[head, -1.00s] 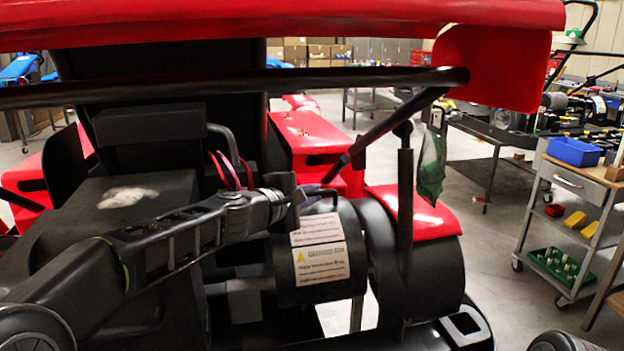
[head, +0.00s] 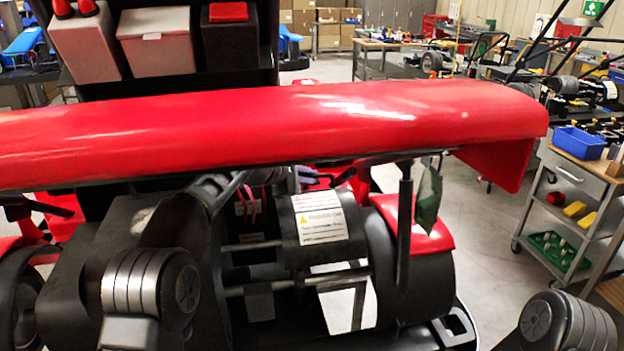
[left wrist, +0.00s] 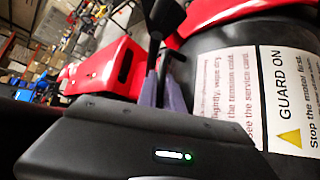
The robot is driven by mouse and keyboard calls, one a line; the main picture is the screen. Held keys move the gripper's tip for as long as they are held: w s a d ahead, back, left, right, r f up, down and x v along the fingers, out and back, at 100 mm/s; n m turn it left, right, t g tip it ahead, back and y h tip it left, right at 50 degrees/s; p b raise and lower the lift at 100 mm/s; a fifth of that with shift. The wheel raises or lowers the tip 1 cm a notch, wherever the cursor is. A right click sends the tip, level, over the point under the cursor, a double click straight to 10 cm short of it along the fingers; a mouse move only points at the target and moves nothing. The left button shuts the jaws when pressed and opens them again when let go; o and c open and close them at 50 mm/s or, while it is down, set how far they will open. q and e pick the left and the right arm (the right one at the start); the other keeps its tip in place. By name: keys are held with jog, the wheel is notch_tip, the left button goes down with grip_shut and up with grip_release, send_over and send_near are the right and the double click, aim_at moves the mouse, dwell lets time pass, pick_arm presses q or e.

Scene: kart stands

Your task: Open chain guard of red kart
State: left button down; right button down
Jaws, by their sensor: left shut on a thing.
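The red kart's rear wing (head: 260,125) crosses the head view. Below it is the black rounded chain guard (head: 322,258) with a white warning label (head: 320,222). The guard is turned upward, with a rod and a pale area showing under its lower edge. In the left wrist view the guard's labels (left wrist: 285,100) fill the right side. My left gripper (left wrist: 163,97) is shut on a thin dark bar (left wrist: 161,62) beside the guard, which looks like its handle. In the head view the wing and my arm hide this grip. My right gripper is not in view.
A black upright post (head: 404,225) and a hanging green pouch (head: 428,200) stand right of the guard, close to the rear wheel cover (head: 425,280). The wing hangs low over the guard. A tool cart (head: 575,205) stands at the right, with open floor before it.

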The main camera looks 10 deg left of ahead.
pick_arm(q)
jog(key=shift+w+a+r, duration=0.1)
jog(key=shift+w+a, duration=0.1)
jog(key=shift+w, duration=0.2)
jog(key=c, duration=1.8)
grip_release()
jog(key=shift+s+a+r, duration=0.15)
jog(key=shift+s+a, duration=0.05)
jog(key=b+v, duration=0.3)
jog(key=v, duration=0.3)
jog(key=shift+a, duration=0.1)
jog(key=shift+s+a+r, duration=0.2)
jog(key=shift+s+r, duration=0.1)
jog(key=shift+s, duration=0.05)
